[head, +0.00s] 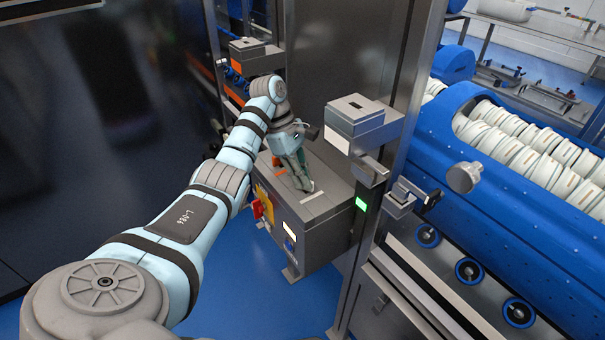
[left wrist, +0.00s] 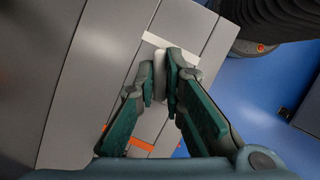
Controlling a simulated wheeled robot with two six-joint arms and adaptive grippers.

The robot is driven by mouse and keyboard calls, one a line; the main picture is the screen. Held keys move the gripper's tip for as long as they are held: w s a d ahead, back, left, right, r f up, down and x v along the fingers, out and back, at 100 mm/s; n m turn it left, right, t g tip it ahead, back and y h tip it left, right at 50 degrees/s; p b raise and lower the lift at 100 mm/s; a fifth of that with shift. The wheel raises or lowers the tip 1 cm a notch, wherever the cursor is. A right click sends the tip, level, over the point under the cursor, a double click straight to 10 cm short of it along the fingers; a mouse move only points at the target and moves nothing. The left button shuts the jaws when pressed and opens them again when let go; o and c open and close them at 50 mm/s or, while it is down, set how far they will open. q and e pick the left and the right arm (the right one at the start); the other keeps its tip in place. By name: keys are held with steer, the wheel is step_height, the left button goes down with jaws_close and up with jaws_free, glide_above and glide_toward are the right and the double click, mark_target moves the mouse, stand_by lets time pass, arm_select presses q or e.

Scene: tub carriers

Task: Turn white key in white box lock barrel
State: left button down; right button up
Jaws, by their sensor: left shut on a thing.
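My left gripper (head: 304,187) reaches down over the top of a grey metal box (head: 325,215). In the left wrist view its two green-padded fingers (left wrist: 172,75) converge at the tips and are shut on a small whitish piece, which looks like the white key (left wrist: 160,72). A white strip (left wrist: 155,40) lies on the box top by the fingertips. The lock barrel is hidden, so I cannot tell how the key sits in it. My right gripper is in neither view.
Orange strips (left wrist: 140,144) mark the box top. A red switch on yellow (head: 257,208) is on the box's side. A metal post with a grey latch unit (head: 362,120) and a green light (head: 361,204) stands close right. A blue machine (head: 500,170) lies beyond.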

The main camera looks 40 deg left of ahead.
arm_select(q)
steer(key=shift+m, duration=0.4)
steer(key=shift+w+r+m+g, duration=0.1)
steer(key=shift+m+g, duration=0.2)
steer(key=shift+m, duration=0.3)
steer(key=shift+f+m+g+b, duration=0.25)
steer(key=shift+m+g+b, duration=0.15)
steer(key=shift+m+b, duration=0.5)
steer(key=shift+m, duration=0.4)
steer(key=shift+r, duration=0.15)
steer(key=c, duration=1.6)
jaws_free()
